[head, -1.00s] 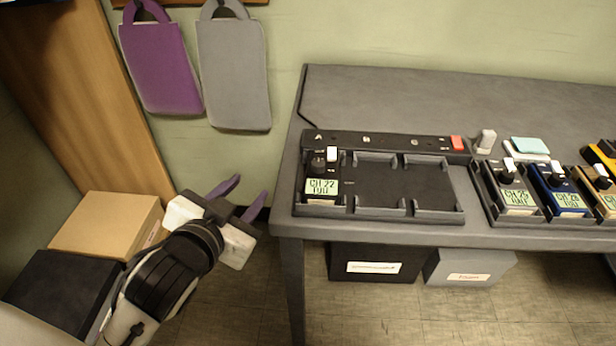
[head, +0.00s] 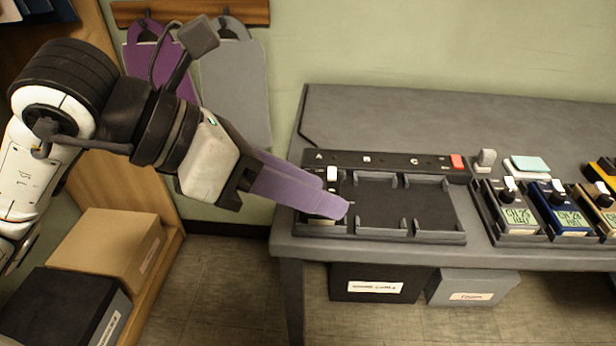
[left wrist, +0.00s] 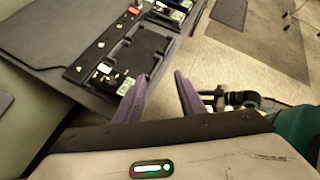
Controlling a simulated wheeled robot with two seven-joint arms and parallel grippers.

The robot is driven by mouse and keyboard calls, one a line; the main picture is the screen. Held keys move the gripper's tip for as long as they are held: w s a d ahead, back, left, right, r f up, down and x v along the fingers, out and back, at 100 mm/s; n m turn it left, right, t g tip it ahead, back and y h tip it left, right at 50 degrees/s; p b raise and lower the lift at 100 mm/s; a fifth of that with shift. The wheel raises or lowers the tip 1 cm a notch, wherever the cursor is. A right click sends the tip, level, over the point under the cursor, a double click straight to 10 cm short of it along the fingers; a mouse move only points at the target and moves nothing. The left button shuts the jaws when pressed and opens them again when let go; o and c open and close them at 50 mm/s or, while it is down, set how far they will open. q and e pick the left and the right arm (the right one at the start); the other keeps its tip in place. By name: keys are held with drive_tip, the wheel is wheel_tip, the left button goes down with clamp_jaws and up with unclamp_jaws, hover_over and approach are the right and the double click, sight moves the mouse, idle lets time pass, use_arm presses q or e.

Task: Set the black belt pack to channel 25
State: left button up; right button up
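The black belt pack stands in the slot at the left end of the left charging rack (head: 440,237), under the letter A. In the head view my left gripper (head: 335,196) hides nearly all of it, including its display; its white antenna tip (head: 332,173) shows behind the fingers. In the left wrist view the pack's lit green display (left wrist: 125,86) shows just left of the fingers. My left gripper (left wrist: 160,74) has purple fingers, spread apart with nothing between them. They reach over the pack's slot; I cannot tell whether they touch it. I do not make out my right gripper.
The rack's other slots are empty. A red block (head: 457,161) sits at its bar's right end. A second rack (head: 480,215) holds several packs, including a blue one (head: 566,218). Boxes (head: 374,283) stand under the table. Purple and grey pouches (head: 235,90) hang on the wall.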

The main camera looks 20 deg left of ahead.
use_arm(q)
drive_tip(key=w+a+n+t+y, duration=0.2)
drive_tip(key=w+a+y, duration=0.15)
drive_tip(key=a, duration=0.35)
drive_tip(key=x, duration=0.9)
drive_tip(key=shift+f, duration=0.6)
clamp_jaws()
